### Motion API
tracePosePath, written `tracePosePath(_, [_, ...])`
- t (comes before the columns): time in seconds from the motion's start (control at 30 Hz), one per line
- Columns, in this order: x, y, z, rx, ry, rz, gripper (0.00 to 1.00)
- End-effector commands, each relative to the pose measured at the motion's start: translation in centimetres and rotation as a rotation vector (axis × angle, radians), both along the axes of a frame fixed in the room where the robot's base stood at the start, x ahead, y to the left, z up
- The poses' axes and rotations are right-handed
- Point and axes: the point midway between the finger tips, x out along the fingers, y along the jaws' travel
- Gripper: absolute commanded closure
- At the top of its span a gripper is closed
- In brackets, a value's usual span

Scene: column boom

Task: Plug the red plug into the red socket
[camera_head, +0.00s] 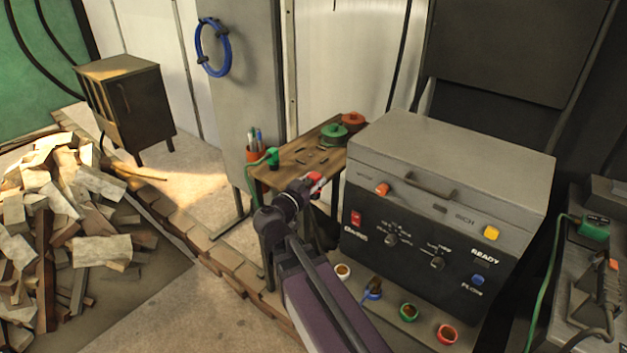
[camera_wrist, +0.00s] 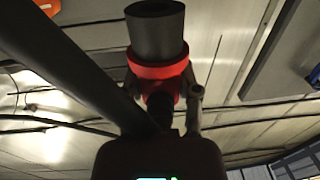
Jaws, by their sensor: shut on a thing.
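My gripper (camera_head: 304,187) is shut on the red plug (camera_head: 316,179), near the right front part of the wooden table and left of the grey machine. In the wrist view my gripper (camera_wrist: 164,92) has a finger on each side of the plug. The plug shows there as a red collar (camera_wrist: 158,70) with a thick black cylinder beyond it. The red socket (camera_head: 447,333) is the rightmost ring on the ledge below the machine front, and its opening looks empty. The plug is well apart from it, up and to the left in the head view.
A white-rimmed socket (camera_head: 343,271), a blue socket (camera_head: 373,294) with something in it, and a green socket (camera_head: 409,312) share the ledge. The grey machine (camera_head: 450,165) stands behind. The wooden table (camera_head: 292,172) holds a green plug and coils. A wood pile (camera_head: 60,225) lies left.

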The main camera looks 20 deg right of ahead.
Motion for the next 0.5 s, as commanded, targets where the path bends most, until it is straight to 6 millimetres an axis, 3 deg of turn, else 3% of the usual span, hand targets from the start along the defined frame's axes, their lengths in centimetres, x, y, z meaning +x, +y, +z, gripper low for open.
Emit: tracePosePath(0.5, [0.0, 0.0, 1.1, 0.000, 0.000, 0.000, 1.00])
